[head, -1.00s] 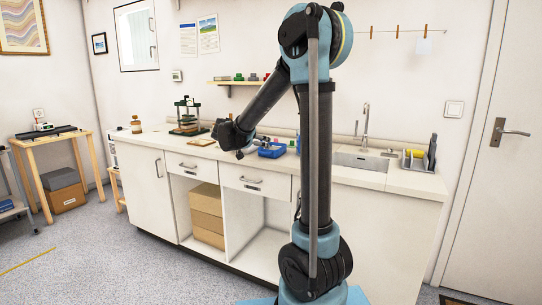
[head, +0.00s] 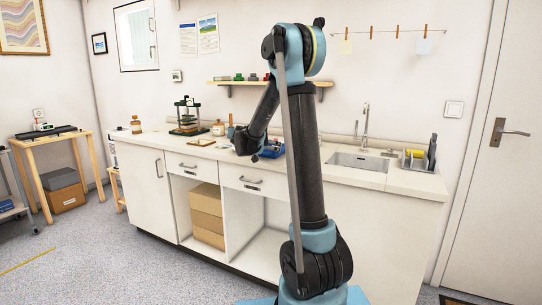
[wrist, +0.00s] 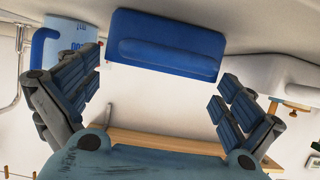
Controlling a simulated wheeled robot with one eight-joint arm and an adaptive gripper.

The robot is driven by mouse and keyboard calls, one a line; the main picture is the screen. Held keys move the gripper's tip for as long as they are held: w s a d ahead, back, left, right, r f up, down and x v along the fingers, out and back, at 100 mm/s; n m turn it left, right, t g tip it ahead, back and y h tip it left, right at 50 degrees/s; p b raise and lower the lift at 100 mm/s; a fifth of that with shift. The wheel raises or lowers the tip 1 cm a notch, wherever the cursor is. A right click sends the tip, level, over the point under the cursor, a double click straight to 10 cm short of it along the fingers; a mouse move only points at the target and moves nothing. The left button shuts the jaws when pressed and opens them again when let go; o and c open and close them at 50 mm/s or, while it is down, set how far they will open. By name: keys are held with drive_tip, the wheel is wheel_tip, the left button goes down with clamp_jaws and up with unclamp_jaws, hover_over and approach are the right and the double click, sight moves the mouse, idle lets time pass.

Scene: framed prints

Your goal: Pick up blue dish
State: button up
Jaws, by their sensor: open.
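The blue dish (head: 272,150) sits on the white counter, partly hidden behind my arm in the head view. In the wrist view the blue dish (wrist: 165,45) shows as a dark blue rectangular shape at the top middle, with a raised bar along its near side. My gripper (wrist: 157,78) is open and empty, its fingers spread to the left and right of the dish in the picture. I cannot tell from the wrist view how far the dish is from the fingertips. In the head view my gripper is largely hidden by the end of my arm.
The sink (head: 358,162) and tap (head: 365,122) are to the right. A green-framed press (head: 187,115) stands left. A wall shelf (head: 230,82) hangs above.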

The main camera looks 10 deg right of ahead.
drive_tip(key=x, duration=0.4)
drive_tip(key=shift+w+d+f, duration=0.15)
drive_tip(key=shift+d, duration=0.05)
drive_tip(key=c, duration=1.2)
wheel_tip(320, 180, up, 10)
idle(0.5)
